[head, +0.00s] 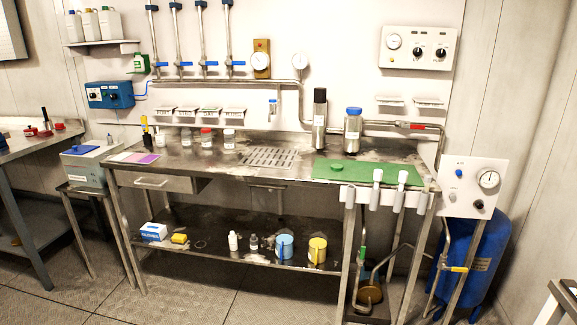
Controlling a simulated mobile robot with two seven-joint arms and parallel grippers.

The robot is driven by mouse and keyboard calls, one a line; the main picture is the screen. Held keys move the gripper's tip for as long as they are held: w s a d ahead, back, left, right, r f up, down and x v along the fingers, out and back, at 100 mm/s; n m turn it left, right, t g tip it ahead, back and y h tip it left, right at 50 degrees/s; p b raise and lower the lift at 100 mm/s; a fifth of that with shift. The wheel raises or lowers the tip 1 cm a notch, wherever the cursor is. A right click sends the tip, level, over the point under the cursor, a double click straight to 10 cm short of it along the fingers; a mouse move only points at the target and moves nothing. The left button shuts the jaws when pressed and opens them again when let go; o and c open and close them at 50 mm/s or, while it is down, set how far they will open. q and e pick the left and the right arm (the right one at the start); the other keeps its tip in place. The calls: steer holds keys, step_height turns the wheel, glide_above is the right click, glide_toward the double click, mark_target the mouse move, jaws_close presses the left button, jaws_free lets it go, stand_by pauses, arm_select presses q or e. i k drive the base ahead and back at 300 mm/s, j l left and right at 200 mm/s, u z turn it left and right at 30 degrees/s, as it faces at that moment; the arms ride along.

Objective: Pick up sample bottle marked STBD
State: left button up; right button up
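Three small clear bottles stand upright near the back left of the steel bench: one with a pale lid (186,136), one with a red lid (206,139) and one with a white lid (228,140). Neither of my grippers is in view.
The steel bench (215,162) has a drain grate (268,157) and a green mat (350,171) with a green round item. White-handled items hang at its front right edge. A lower shelf holds cups and small bottles. A blue tank (487,262) stands right.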

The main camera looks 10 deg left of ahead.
mark_target(186, 136)
steer(key=i+j, duration=0.2)
steer(key=i, duration=0.3)
steer(key=i+j, duration=0.25)
steer(key=i, duration=0.25)
steer(key=i+j, duration=0.2)
steer(key=j, duration=0.2)
steer(key=i+j+z, duration=0.1)
steer(key=j, duration=0.25)
steer(key=i+j, duration=0.1)
steer(key=j, duration=0.3)
steer(key=i+j, duration=0.1)
steer(key=j, duration=0.9)
steer(key=k+j, duration=0.1)
steer(key=j, duration=0.55)
steer(key=z, duration=0.05)
